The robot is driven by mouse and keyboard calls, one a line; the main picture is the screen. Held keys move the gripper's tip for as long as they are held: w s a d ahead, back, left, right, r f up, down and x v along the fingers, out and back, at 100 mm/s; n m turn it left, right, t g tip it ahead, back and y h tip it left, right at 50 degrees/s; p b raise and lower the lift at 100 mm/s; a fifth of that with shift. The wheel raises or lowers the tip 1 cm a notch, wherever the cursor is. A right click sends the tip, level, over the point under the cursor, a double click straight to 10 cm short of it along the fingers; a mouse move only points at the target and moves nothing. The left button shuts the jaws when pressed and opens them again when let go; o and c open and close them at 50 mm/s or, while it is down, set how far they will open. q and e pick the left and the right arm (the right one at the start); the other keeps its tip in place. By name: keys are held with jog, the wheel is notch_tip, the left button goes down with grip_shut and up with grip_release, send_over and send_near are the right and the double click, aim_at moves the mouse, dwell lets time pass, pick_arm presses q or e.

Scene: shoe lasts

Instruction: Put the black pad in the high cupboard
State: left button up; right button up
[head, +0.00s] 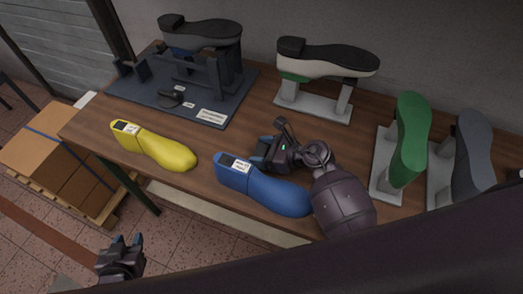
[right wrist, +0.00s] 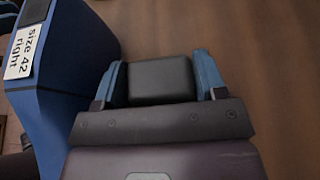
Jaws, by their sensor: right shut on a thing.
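The black pad (right wrist: 161,80) is a small dark block with rounded edges. In the right wrist view it sits between the two blue fingertips of my right gripper (right wrist: 165,78), which is shut on it. In the head view my right gripper (head: 262,152) is low over the wooden table, just behind the blue shoe last; the pad is hard to make out there. My left gripper (head: 126,243) is off the table's front left, its fingertips apart and nothing between them. No high cupboard is in view.
The blue last (head: 262,190), labelled size 42 right, lies close beside my right gripper. A yellow last (head: 153,147) lies left. A dark fixture (head: 130,85) and several lasts on stands line the back and right. Cardboard boxes (head: 55,150) stand on a pallet at left.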

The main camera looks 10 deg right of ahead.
jog(key=shift+f, duration=0.1)
jog(key=o, duration=1)
jog(key=shift+c, duration=0.2)
